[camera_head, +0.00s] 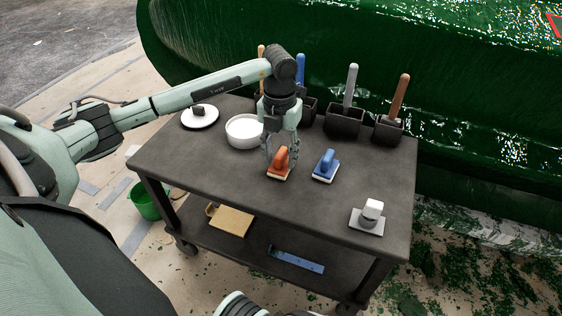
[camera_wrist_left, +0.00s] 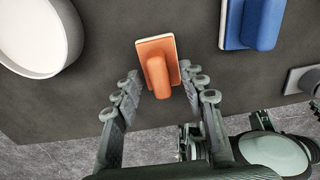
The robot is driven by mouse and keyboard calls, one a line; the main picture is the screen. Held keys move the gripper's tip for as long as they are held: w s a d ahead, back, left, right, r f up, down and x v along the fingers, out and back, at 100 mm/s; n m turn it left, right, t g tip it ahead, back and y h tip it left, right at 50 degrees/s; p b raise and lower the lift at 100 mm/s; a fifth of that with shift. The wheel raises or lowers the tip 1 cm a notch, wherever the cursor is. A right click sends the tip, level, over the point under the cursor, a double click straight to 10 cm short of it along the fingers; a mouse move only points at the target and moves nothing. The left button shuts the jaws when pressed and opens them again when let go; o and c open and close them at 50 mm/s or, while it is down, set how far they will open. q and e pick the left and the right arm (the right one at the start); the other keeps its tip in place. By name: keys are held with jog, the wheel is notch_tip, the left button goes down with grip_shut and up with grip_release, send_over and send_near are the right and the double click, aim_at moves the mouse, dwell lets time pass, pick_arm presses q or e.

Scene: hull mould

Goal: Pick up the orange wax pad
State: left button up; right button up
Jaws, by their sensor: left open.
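The orange wax pad (camera_head: 279,165) has an orange handle on a pale base and lies on the top of the dark cart (camera_head: 345,195). In the left wrist view the orange wax pad (camera_wrist_left: 157,72) sits just beyond and between the fingertips. My left gripper (camera_head: 283,152) points down at the pad from above. In the wrist view the left gripper (camera_wrist_left: 160,78) has its fingers spread apart, with nothing held between them. Whether the fingertips touch the pad cannot be told.
A blue pad (camera_head: 326,166) lies close to the right of the orange one. A white bowl (camera_head: 243,131) stands to the left, with a white lid (camera_head: 199,116) beyond it. Dark holders with upright handles line the back edge.

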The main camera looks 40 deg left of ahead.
pick_arm(q)
jog(key=shift+f, duration=0.35)
pick_arm(e)
jog(key=shift+w, duration=0.15)
pick_arm(q)
jog(key=shift+c, duration=0.4)
grip_shut()
pick_arm(e)
jog(key=shift+w+a+r, duration=0.15)
jog(key=shift+r, duration=0.1)
